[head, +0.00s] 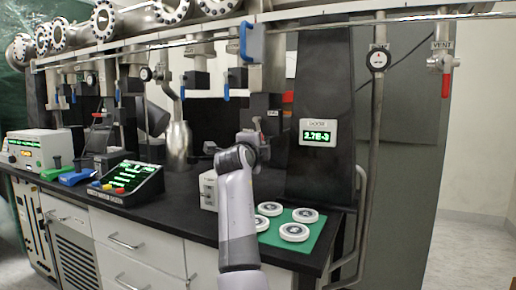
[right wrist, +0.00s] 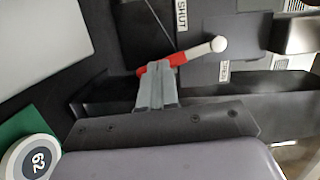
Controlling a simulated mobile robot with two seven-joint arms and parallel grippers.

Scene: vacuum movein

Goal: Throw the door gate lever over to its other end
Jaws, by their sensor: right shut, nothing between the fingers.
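The lever (right wrist: 195,51) shows in the right wrist view as a pale rod with a round white knob (right wrist: 218,44) at its right end and a red part at its left. My right gripper (right wrist: 158,72) is shut with nothing between its fingers. Its fingertips overlap the red part; I cannot tell whether they touch it. A "SHUT" label (right wrist: 181,15) is above the lever, and a smaller label (right wrist: 224,71) is below the knob. In the head view my right gripper (head: 262,143) is at the dark valve body, largely hiding the lever. My left gripper is not in view.
A green mat (head: 312,241) with several white discs lies on the bench to the right of my forearm. A white box (head: 208,190) stands left of it. A dark panel with a green readout (head: 320,138) is at the right. Pipes and a blue handle (head: 252,42) hang above.

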